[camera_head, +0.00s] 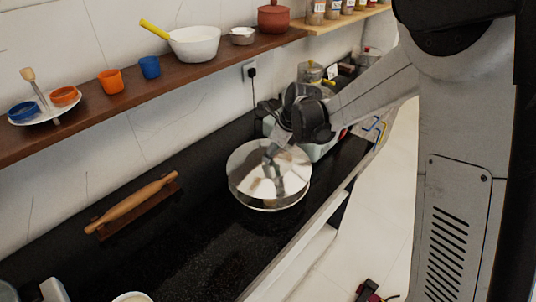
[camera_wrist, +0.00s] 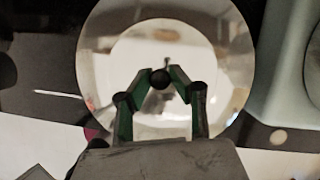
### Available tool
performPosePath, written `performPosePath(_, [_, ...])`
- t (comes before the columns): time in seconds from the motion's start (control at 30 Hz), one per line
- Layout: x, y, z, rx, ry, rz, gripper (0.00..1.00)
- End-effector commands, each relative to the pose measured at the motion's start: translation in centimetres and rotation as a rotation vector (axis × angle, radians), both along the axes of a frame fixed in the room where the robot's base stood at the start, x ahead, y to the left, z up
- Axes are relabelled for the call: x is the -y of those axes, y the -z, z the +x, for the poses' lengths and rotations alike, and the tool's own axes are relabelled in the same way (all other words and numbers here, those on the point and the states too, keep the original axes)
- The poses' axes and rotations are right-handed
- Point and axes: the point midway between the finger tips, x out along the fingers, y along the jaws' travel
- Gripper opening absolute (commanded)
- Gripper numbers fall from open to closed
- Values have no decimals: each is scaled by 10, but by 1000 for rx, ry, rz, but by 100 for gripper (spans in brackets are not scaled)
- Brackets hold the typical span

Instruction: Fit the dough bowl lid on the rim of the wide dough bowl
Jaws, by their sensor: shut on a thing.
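The dough bowl lid (camera_head: 262,176) is a shiny metal disc in the head view. It lies over the wide dough bowl (camera_head: 270,207), whose lower rim shows beneath it on the black counter. I cannot tell whether the lid is seated or slightly above the rim. In the wrist view the lid (camera_wrist: 105,55) fills the middle, with a dark round knob (camera_wrist: 160,79) at its centre. My gripper (camera_wrist: 160,82) is shut on this knob, one finger on each side. In the head view my gripper (camera_head: 274,150) is above the lid, partly hidden by the wrist.
A rolling pin (camera_head: 135,207) lies on its rack at the left of the counter. A pale green appliance (camera_head: 318,150) stands close behind the bowl. A wooden shelf (camera_head: 190,75) with cups and a white pan runs along the wall.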

Motion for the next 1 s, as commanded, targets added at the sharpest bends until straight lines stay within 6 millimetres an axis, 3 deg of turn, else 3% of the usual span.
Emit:
performPosePath(0.6, [0, 35, 0, 0, 0, 0, 0])
performPosePath(1.0, [0, 37, 0, 0, 0, 0, 0])
